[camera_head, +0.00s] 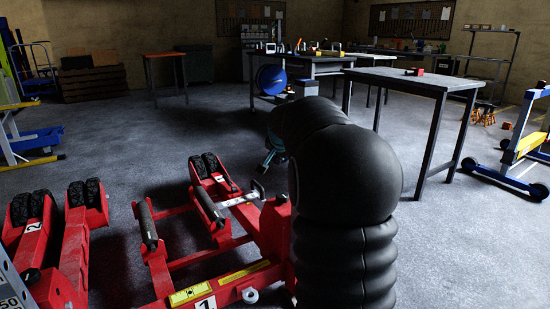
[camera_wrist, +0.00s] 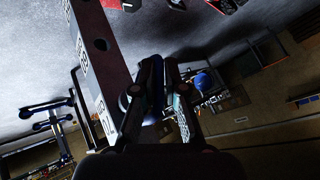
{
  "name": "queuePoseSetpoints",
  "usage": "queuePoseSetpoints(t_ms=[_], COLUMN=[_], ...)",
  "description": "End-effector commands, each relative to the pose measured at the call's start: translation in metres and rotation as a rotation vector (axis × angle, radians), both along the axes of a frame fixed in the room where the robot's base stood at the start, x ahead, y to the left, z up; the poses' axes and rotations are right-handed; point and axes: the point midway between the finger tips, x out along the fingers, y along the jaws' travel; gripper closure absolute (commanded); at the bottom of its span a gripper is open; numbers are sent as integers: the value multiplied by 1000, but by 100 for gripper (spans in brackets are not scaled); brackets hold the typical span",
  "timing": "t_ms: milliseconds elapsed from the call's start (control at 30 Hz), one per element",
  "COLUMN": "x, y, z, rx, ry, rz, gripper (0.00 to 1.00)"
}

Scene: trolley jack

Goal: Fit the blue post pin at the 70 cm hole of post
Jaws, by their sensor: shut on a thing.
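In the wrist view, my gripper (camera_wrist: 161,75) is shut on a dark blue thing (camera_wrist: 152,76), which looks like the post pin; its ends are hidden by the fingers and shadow. The post (camera_wrist: 104,62) runs down the left of that view, with a round dark hole and white number labels along its edge. The gripper is close beside the post in the picture; I cannot tell whether the pin touches it or enters a hole. The labels are too small to read for 70. My black arm covers the middle of the head view.
Red low frames, one marked 1 (camera_head: 206,303) and one marked 2 (camera_head: 33,227), stand at the front left. A labelled grey strip (camera_head: 12,292) shows at the lower left edge. A table (camera_head: 415,82) stands beyond my arm. The floor (camera_head: 470,260) at the right is clear.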

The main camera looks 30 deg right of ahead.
Motion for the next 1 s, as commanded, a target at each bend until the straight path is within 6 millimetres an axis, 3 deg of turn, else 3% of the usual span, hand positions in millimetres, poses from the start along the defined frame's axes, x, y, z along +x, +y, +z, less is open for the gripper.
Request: queuePoseSetpoints(t_ms=[700, 733, 833, 1000], x=[1, 1, 1, 0], y=[-16, -15, -15, -15], z=[1, 1, 1, 0], rx=[-2, -2, -2, -1], ry=[-2, -2, -2, 0], rz=[1, 1, 1, 0], gripper=[100, 85, 60, 60])
